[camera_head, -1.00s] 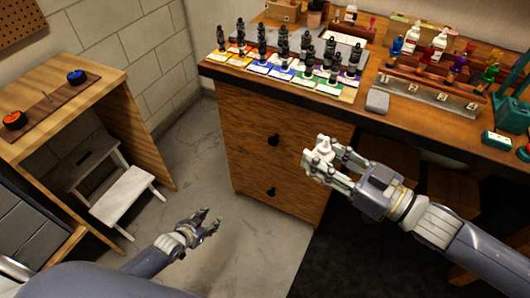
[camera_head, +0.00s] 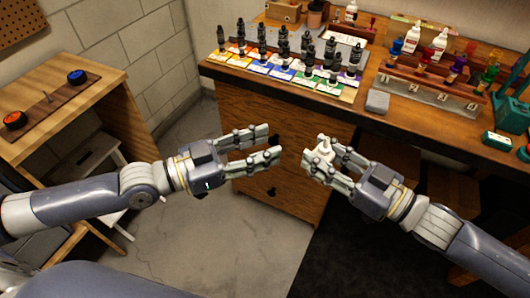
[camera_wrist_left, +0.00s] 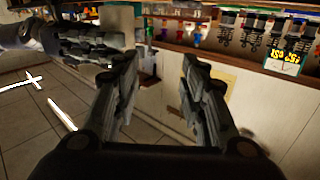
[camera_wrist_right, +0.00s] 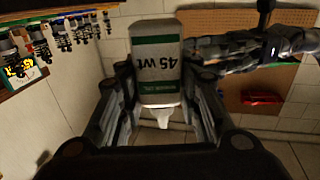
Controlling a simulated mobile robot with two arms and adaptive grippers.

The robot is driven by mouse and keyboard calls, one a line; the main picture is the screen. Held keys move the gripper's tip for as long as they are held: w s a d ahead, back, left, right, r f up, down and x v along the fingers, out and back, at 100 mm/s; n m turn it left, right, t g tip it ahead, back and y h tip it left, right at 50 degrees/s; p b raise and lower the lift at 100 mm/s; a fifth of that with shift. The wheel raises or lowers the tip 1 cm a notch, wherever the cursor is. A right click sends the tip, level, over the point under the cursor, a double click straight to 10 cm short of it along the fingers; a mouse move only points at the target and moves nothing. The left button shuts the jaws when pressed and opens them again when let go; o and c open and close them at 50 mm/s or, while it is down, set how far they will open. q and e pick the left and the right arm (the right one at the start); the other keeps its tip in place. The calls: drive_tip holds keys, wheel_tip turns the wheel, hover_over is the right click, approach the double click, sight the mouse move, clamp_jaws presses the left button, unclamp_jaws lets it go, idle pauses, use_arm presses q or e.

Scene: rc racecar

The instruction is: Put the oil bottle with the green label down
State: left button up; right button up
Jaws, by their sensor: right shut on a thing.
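The oil bottle with the green label (camera_wrist_right: 156,62) is white with "45 wt" on it, between the fingers of my right gripper (camera_wrist_right: 158,95). Its white nozzle points toward the palm in the right wrist view. In the head view only its pale tip (camera_head: 324,146) shows clearly, and the fingers hide the rest. My right gripper (camera_head: 320,163) is shut on it, in the air in front of the workbench (camera_head: 265,115). My left gripper (camera_head: 275,143) is open and empty, its fingertips facing the right gripper with a small gap. Its fingers also stand apart in the left wrist view (camera_wrist_left: 160,65).
Black shock absorbers (camera_head: 282,50) stand on coloured cards at the bench's left. A wooden rack (camera_head: 430,82) with bottles and coloured tools, a grey block (camera_head: 377,102) and a green box (camera_head: 497,140) are further right. A wooden side table (camera_head: 60,85) is at left.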

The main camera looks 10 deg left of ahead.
use_arm(q)
drive_tip(key=g+h, duration=0.1)
approach(325, 141)
drive_tip(key=a, duration=0.2)
drive_tip(key=shift+m, duration=0.4)
drive_tip(key=shift+s+d+x, duration=0.1)
drive_tip(key=shift+s+x, duration=0.05)
drive_tip(key=shift+x, duration=1.9)
drive_tip(key=shift+s+d+x, duration=0.1)
drive_tip(key=shift+x, duration=1.95)
drive_tip(key=shift+s+d+x, duration=0.1)
drive_tip(key=shift+s+x, duration=0.05)
drive_tip(key=shift+x, duration=1.85)
clamp_jaws()
use_arm(e)
drive_tip(key=o, duration=1.1)
drive_tip(key=shift+d, duration=0.1)
